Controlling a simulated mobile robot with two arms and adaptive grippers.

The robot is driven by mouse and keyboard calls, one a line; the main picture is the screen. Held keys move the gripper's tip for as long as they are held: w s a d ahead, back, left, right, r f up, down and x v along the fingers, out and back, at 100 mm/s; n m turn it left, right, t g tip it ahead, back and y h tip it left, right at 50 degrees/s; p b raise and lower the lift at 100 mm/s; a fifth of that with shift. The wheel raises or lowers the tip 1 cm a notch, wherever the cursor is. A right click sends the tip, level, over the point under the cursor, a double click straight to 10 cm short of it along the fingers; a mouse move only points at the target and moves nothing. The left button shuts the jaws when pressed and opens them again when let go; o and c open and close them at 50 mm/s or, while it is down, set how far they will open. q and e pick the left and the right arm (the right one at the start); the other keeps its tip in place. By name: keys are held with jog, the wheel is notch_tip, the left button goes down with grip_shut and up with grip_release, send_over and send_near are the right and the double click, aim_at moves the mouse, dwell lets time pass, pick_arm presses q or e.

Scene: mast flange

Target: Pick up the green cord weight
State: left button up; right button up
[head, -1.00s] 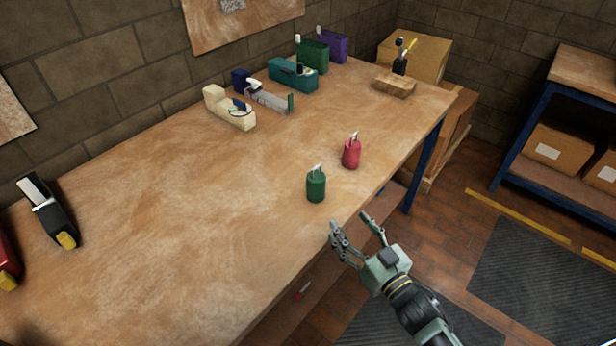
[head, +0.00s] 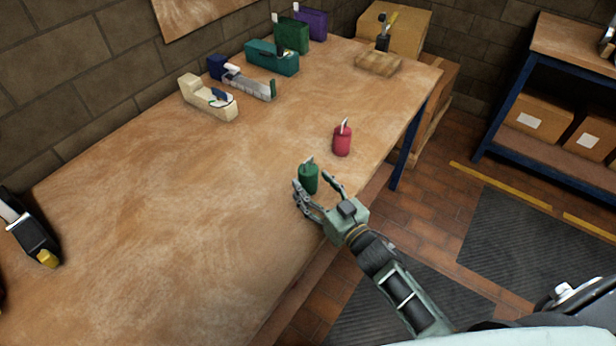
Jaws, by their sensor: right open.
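The green cord weight (head: 309,178) is a small green cylinder with a pale tag or loop on top. It stands upright on the wooden bench (head: 170,190), near the front edge. My right gripper (head: 315,188) is open, with its fingers at the near side of the weight, one to the left and one to the right of it. I cannot tell whether a finger touches it. The lower part of the weight is partly hidden by the gripper. My left gripper is not in view.
A red cord weight (head: 342,141) stands behind and to the right of the green one. A cream dispenser (head: 207,98), a teal dispenser (head: 271,57) and a wooden block (head: 378,64) stand farther back. A black tool (head: 34,238) lies at left. The bench middle is clear.

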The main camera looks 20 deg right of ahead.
jog(key=shift+x, duration=0.8)
grip_shut()
